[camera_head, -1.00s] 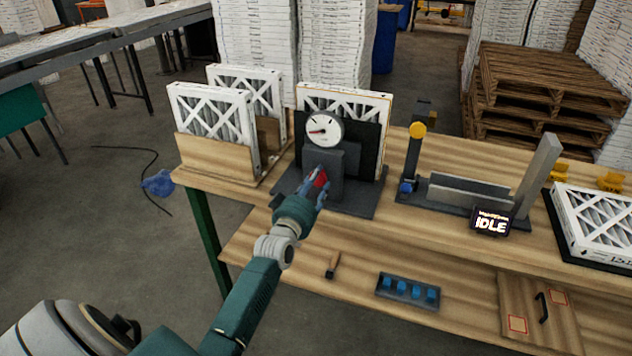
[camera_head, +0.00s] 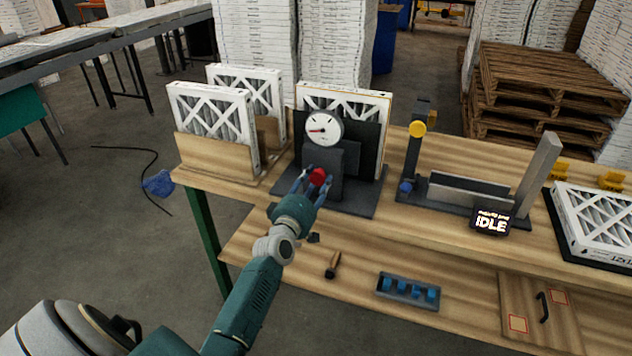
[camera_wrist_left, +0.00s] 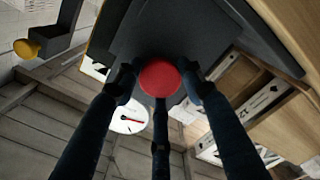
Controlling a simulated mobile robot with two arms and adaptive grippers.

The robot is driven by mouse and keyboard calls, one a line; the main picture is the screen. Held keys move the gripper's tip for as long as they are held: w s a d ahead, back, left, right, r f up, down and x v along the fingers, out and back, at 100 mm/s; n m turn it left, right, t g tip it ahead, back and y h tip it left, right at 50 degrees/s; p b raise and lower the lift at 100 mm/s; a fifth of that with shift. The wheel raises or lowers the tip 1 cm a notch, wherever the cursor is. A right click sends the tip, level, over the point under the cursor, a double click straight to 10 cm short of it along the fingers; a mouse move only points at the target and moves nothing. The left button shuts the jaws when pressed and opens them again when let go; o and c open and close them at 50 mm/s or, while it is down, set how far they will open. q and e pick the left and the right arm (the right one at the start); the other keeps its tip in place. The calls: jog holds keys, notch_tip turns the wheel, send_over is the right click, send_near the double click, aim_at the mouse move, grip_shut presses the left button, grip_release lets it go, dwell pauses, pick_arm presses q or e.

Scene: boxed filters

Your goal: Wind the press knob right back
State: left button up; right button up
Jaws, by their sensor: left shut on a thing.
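The red press knob (camera_head: 318,176) is on the front of the dark grey press (camera_head: 350,200), low on its upright block. My left gripper (camera_head: 315,181) is shut on the knob, with fingers at its sides. In the left wrist view the round red knob (camera_wrist_left: 158,77) sits between the fingertips (camera_wrist_left: 160,86). The white dial gauge (camera_head: 323,127) is above the knob, its red needle pointing left; it also shows in the wrist view (camera_wrist_left: 128,117). A white-framed filter (camera_head: 345,98) stands behind the press. My right gripper is not in view.
Filters (camera_head: 212,120) stand in a wooden rack left of the press. Right are a grey fixture (camera_head: 465,192) with yellow knob, an "IDLE" display (camera_head: 491,222) and a flat filter (camera_head: 600,222). A brush (camera_head: 332,265) and blue-filled tray (camera_head: 407,290) lie in front.

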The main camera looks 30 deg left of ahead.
pick_arm(q)
jog(key=shift+a+r, duration=0.2)
jog(key=shift+r, duration=0.05)
jog(key=o, duration=1.1)
jog(key=shift+n, duration=0.3)
jog(key=shift+f, duration=0.15)
jog(key=shift+s+d+f, duration=0.1)
jog(key=shift+s+d, duration=0.1)
jog(key=shift+s, duration=0.35)
jog(key=v, duration=1.1)
